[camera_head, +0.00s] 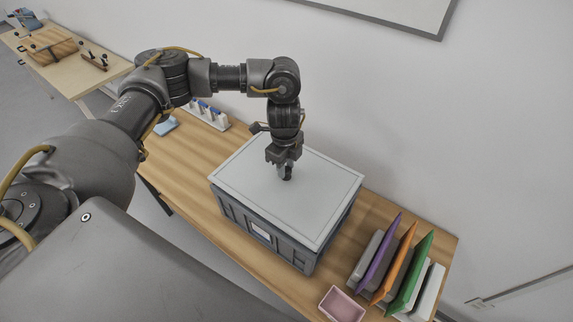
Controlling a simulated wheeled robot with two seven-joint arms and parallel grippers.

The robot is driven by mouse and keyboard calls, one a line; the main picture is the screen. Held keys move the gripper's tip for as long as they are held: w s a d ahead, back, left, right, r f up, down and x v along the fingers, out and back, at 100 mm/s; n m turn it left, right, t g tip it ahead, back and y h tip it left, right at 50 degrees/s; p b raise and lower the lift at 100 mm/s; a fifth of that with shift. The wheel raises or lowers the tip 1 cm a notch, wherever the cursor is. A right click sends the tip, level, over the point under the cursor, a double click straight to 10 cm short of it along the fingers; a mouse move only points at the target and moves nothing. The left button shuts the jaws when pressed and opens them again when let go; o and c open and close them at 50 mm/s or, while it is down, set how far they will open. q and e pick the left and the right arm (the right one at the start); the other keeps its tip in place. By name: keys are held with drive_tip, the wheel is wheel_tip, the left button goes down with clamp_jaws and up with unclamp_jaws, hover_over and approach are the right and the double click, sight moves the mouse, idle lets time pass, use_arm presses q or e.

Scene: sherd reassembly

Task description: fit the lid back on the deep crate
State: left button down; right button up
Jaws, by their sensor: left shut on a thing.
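The deep crate (275,240) is grey and stands on the wooden table, with a pale label on its front side. The flat light-grey lid (315,210) lies over the top of the crate and looks about level with its rim. I cannot tell whether it is fully seated. My left gripper (287,177) points down at the middle of the lid and is shut on its handle, which the fingers mostly hide. My right gripper is not in view.
On the wooden table (185,185), a rack of upright purple, orange and green panels (397,265) stands right of the crate. A pink tray (342,304) lies at the front right. A white holder with blue-topped items (208,114) stands behind left. A wall is behind.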

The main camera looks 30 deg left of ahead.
use_arm(q)
drive_tip(key=shift+f+b, duration=0.35)
drive_tip(key=shift+f, duration=0.3)
drive_tip(key=shift+f, duration=0.4)
idle(0.4)
drive_tip(key=shift+f+b, duration=0.45)
drive_tip(key=shift+f, duration=0.1)
drive_tip(key=c, duration=1)
unclamp_jaws()
drive_tip(key=shift+r, duration=0.1)
wheel_tip(320, 180, up, 11)
drive_tip(key=shift+a+f+b, duration=0.15)
drive_tip(key=shift+b, duration=0.6)
drive_tip(key=shift+f, duration=0.1)
